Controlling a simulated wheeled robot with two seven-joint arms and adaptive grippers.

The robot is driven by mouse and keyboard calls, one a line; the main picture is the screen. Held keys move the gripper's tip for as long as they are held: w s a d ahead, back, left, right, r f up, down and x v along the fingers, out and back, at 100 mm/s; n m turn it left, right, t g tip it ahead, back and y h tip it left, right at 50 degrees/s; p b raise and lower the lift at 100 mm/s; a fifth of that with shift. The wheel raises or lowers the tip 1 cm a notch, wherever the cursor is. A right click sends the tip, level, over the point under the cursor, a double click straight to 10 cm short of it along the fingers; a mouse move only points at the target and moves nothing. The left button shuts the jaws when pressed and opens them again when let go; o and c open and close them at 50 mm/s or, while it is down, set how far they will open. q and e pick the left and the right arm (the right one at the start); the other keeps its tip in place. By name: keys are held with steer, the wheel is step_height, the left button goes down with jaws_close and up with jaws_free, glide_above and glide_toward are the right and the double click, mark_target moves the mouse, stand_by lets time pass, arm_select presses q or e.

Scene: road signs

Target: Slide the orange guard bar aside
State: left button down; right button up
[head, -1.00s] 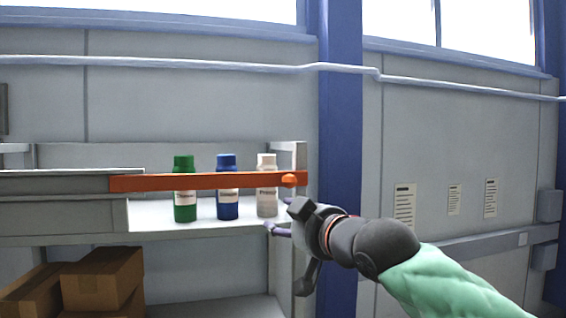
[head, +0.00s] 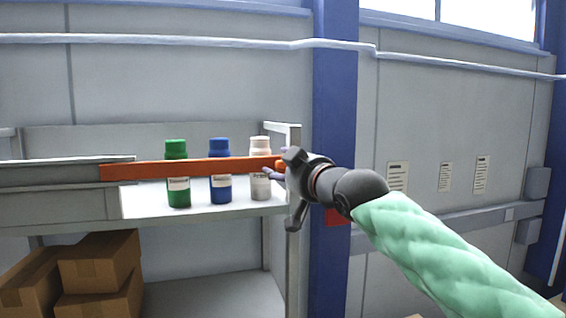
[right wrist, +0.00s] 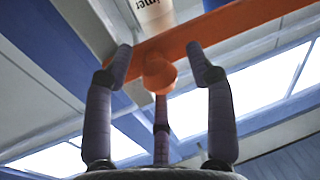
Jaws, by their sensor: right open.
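The orange guard bar (head: 190,169) runs across the front of the shelf, before a green bottle (head: 177,190), a blue bottle (head: 221,188) and a white bottle (head: 260,186). My right gripper (head: 278,172) is at the bar's right end, and its dark body hides that end. In the right wrist view the bar (right wrist: 215,36) crosses above the open fingers (right wrist: 163,60), with its round orange knob (right wrist: 159,74) between them. The fingers are spread around the knob and do not close on it. My left gripper is not in view.
The shelf (head: 200,215) has a right upright post (head: 295,240) close to my right gripper. Cardboard boxes (head: 98,262) sit on the lower level. A blue column (head: 335,80) stands behind my wrist. The left part of the bar meets a grey rail (head: 50,172).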

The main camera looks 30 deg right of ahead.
steer(key=shift+w, duration=0.3)
jaws_close()
